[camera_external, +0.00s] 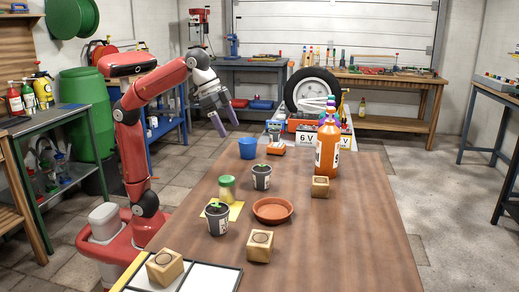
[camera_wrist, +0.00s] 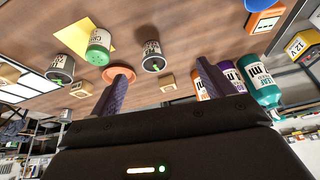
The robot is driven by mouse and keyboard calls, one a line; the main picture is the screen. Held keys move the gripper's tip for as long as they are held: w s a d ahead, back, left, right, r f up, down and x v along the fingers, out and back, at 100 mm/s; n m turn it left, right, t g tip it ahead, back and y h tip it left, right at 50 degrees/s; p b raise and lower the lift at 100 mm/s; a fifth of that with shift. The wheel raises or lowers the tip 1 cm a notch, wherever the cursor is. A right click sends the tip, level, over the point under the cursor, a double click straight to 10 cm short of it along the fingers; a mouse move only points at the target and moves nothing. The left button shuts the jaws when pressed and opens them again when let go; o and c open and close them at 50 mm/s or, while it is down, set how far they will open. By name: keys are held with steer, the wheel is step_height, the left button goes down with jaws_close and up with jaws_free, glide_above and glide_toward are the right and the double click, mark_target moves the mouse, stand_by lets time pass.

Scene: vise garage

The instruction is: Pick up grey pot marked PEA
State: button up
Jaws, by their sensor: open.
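Two grey pots with seedlings and white labels stand upright on the brown table. The farther one (camera_external: 261,178) is near the table's middle; in the wrist view the same pot (camera_wrist: 152,62) shows between my fingertips' directions. The nearer one (camera_external: 217,222) stands at the left, and it also shows in the wrist view (camera_wrist: 61,70). I cannot read for certain which label says PEA. My gripper (camera_external: 227,128) is open and empty, raised beyond the table's left far part, apart from both pots. In the wrist view both fingers (camera_wrist: 163,66) are spread.

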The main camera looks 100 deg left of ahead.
steer(key=shift+g+h, duration=0.3)
steer(key=w+f, duration=0.1)
steer(key=w, duration=0.2)
steer(key=w+d+f, duration=0.1)
steer(key=w, duration=0.3)
steer(key=w+d+f, duration=0.1)
steer(key=w, duration=0.2)
steer(key=shift+w+d, duration=0.1)
steer(key=shift+w, duration=0.1)
glide_above(262, 168)
steer(key=s, duration=0.2)
steer(key=f, duration=0.4)
steer(key=shift+w+a+f, duration=0.1)
steer(key=shift+w+a, duration=0.15)
steer(key=shift+a, duration=0.1)
steer(key=x, duration=0.2)
steer(key=b+x, duration=0.1)
steer(key=x, duration=0.4)
steer(key=shift+s+d+f+b, duration=0.1)
steer(key=shift+s+d+b, duration=0.2)
steer(key=shift+s+d, duration=0.05)
steer(key=shift+w+f, duration=0.25)
steer(key=shift+f, duration=0.2)
steer(key=c, duration=1.1)
